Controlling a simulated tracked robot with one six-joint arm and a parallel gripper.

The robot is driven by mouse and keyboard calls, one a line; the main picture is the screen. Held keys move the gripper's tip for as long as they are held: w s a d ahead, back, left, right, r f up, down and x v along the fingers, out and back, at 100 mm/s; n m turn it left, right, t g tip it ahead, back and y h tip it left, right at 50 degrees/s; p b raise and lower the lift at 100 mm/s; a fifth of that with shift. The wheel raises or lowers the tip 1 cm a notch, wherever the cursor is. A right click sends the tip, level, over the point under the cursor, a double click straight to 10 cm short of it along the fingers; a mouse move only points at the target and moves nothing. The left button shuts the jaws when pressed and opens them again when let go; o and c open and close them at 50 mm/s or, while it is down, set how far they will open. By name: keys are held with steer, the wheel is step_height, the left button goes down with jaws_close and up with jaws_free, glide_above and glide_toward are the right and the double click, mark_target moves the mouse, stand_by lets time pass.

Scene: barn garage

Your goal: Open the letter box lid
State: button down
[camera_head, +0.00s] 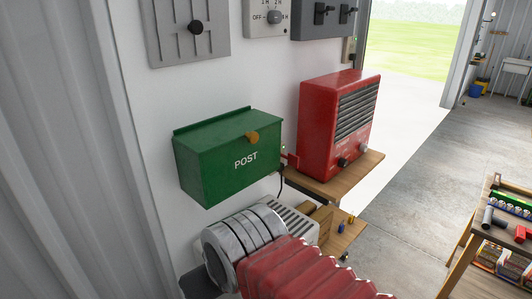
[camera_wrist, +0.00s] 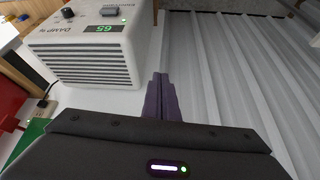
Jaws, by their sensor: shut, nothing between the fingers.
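The green letter box (camera_head: 215,172) with white "POST" lettering hangs on the white wall in the head view. Its green lid (camera_head: 212,128) lies shut across the top. A round orange-brown knob (camera_head: 252,136) sits at the lid's front edge. In the wrist view my gripper (camera_wrist: 161,78) is shut and empty, with its dark fingers together. It points past the letter box, near a white dehumidifier. A green patch at the left edge, probably the letter box (camera_wrist: 22,148), is partly hidden by my gripper body. My fingers cannot be made out in the head view.
A red heater (camera_head: 328,125) stands on a wooden shelf (camera_head: 345,182) right of the letter box. The white dehumidifier (camera_wrist: 90,50) reads 65. Grey corrugated wall (camera_head: 60,150) borders the left. Switch panels (camera_head: 185,30) hang above. Open floor (camera_head: 420,160) lies right.

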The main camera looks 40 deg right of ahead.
step_height(320, 180, down, 4)
steer(key=m+g+y, duration=0.3)
steer(key=m+y, duration=0.2)
steer(key=m, duration=0.3)
steer(key=w+d+r+m+t+y, duration=0.6)
steer(key=w+d+m+t, duration=0.25)
steer(key=m, duration=0.25)
steer(key=d+r+m+t+h, duration=0.2)
steer(key=d+m+t+h, duration=0.1)
steer(key=d, duration=0.7)
steer(key=s+d+r+m+t+h, duration=0.1)
steer(key=d+r+m+t+h, duration=0.2)
steer(key=d+m+t, duration=0.3)
steer(key=d, duration=0.4)
steer(key=shift+s+d, duration=0.25)
steer(key=shift+d, duration=0.1)
steer(key=shift+w+a, duration=0.1)
